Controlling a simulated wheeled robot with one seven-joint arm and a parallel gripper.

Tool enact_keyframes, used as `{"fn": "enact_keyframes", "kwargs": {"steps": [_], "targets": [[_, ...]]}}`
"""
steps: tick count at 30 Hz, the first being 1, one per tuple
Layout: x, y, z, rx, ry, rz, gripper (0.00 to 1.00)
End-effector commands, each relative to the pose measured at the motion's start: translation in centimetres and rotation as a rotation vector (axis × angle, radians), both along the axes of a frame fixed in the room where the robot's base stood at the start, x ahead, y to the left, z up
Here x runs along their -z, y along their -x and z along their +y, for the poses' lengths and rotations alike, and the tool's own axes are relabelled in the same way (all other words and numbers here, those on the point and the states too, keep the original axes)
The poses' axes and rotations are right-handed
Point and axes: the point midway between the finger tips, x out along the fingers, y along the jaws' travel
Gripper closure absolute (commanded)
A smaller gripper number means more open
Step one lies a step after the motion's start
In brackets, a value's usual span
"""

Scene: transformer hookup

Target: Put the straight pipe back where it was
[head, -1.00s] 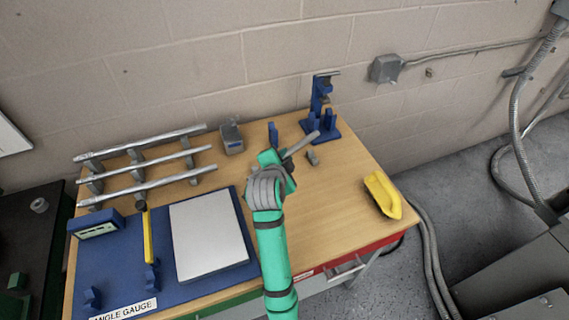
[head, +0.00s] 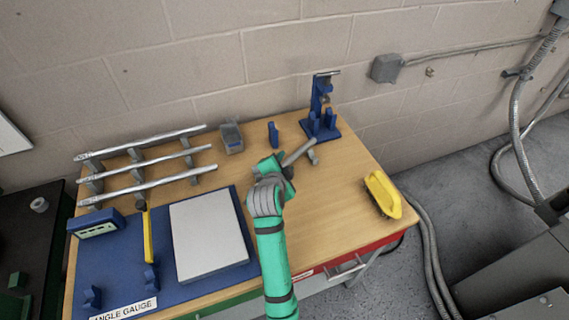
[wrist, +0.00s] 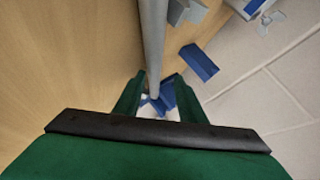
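The straight pipe (head: 298,153) is a short grey tube. My gripper (head: 280,168) is shut around its near-left part and holds it above the wooden table, its free end pointing up and right toward the blue stand (head: 320,125). In the wrist view the pipe (wrist: 152,40) runs from the top edge down between the green fingers (wrist: 157,95). Contact on the right finger is hard to see. A small grey holder (head: 313,157) sits on the table just below the pipe's free end. Any gap between pipe and holder is unclear.
A rack (head: 95,185) with three long metal bars stands at the left. A flat white plate (head: 207,240) lies on a blue mat. A yellow tool (head: 382,195) lies at the right edge.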

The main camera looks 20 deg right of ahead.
Motion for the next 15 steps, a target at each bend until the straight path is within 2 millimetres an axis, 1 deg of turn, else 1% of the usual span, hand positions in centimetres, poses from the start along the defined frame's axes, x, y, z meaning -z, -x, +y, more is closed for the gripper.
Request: {"fn": "enact_keyframes", "kwargs": {"steps": [4,7,11,15], "targets": [[-0.4,0.0,0.0,0.0,0.001,-0.001,0.63],[-0.7,0.8,0.5,-0.001,0.0,-0.001,0.63],[-1.9,2.4,1.5,-0.003,0.001,-0.002,0.63],[-3.4,4.6,2.8,-0.002,0.0,-0.002,0.63]]}}
